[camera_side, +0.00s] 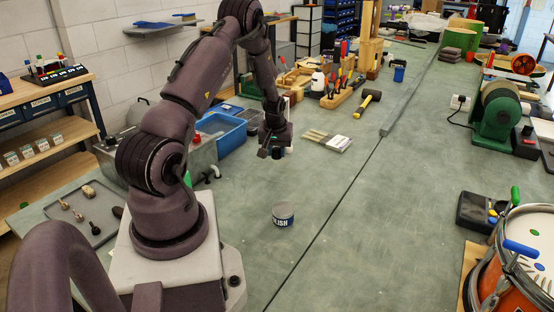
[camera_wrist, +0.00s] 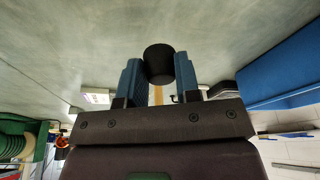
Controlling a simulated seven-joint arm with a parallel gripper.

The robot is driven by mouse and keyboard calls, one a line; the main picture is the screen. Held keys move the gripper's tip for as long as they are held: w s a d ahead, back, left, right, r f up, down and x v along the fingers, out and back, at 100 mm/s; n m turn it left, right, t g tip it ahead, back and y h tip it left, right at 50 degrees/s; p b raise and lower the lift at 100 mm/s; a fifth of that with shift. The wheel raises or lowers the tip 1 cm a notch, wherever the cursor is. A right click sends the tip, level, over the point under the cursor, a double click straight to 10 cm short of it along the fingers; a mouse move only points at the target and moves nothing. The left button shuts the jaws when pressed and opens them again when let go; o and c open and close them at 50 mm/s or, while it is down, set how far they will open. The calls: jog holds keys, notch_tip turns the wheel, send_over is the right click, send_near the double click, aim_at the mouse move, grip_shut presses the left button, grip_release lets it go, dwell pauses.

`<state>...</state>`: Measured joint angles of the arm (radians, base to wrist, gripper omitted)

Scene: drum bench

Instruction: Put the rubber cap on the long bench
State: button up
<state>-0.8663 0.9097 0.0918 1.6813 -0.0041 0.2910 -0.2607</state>
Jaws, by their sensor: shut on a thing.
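The rubber cap (camera_wrist: 159,64) is a small black tapered cylinder. It is held between the two blue fingers of my gripper (camera_wrist: 160,80) in the wrist view. In the side view my gripper (camera_side: 273,153) points down over the long bench (camera_side: 300,185), which has a grey-green top. The cap looks to be above the bench top, apart from it, but the exact gap is hard to judge. In the side view the cap is a small dark spot, hard to tell from the fingers.
A polish tin (camera_side: 284,214) stands on the bench nearer the camera. A blue bin (camera_side: 220,134) is left of my gripper and a booklet (camera_side: 328,140) right of it. A mallet (camera_side: 368,103) lies farther back. The bench between booklet and tin is clear.

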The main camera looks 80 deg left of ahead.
aim_at(277, 158)
jog(key=shift+w+a+f, duration=0.15)
jog(key=shift+a+f, duration=0.05)
jog(key=shift+f, duration=1.75)
jog(key=o, duration=0.9)
jog(key=shift+f, duration=0.1)
